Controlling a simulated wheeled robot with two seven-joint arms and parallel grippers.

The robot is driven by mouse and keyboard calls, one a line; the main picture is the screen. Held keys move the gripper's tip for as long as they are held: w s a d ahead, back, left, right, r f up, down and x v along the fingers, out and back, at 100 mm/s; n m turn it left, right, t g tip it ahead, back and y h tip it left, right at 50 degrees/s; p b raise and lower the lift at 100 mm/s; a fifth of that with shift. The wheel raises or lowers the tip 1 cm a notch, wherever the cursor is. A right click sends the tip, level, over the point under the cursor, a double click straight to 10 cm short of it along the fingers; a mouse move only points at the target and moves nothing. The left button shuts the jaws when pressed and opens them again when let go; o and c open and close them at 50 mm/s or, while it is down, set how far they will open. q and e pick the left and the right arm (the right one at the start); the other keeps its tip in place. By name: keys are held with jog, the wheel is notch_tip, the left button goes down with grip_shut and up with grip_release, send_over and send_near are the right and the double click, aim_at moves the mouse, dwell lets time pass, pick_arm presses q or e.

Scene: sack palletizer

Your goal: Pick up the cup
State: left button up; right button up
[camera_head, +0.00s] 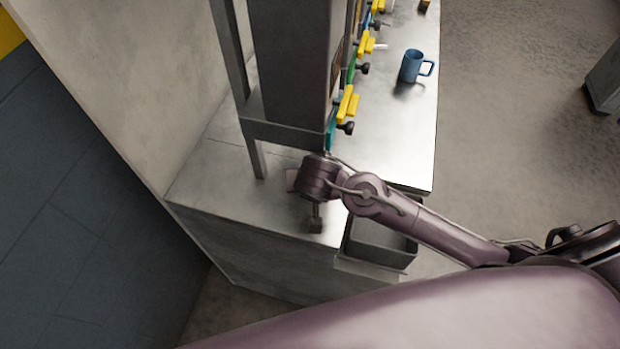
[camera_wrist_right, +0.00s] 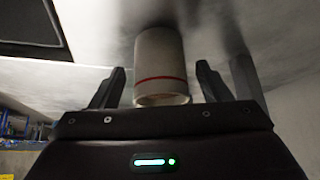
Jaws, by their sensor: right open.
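A white cup (camera_wrist_right: 160,62) with a red band shows in the right wrist view, its rim towards the camera. My right gripper (camera_wrist_right: 162,82) is open, with one finger on each side of the cup; gaps show between the fingers and the cup. In the head view my right gripper (camera_head: 314,205) is low over the near end of the grey counter, and I cannot make out the white cup there. A blue mug (camera_head: 411,66) with a handle stands farther along the counter, well away from the gripper. My left gripper is not in view.
A grey post structure (camera_head: 290,60) stands on the counter (camera_head: 215,190) just beyond my right gripper. Yellow-handled fittings (camera_head: 347,103) line its right side. A dark open bin (camera_head: 380,246) sits right of the gripper, under my forearm. Open floor (camera_head: 510,110) lies to the right.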

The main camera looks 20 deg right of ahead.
jog(key=shift+c, duration=0.4)
jog(key=c, duration=1)
jog(key=shift+c, duration=0.3)
jog(key=shift+r, duration=0.15)
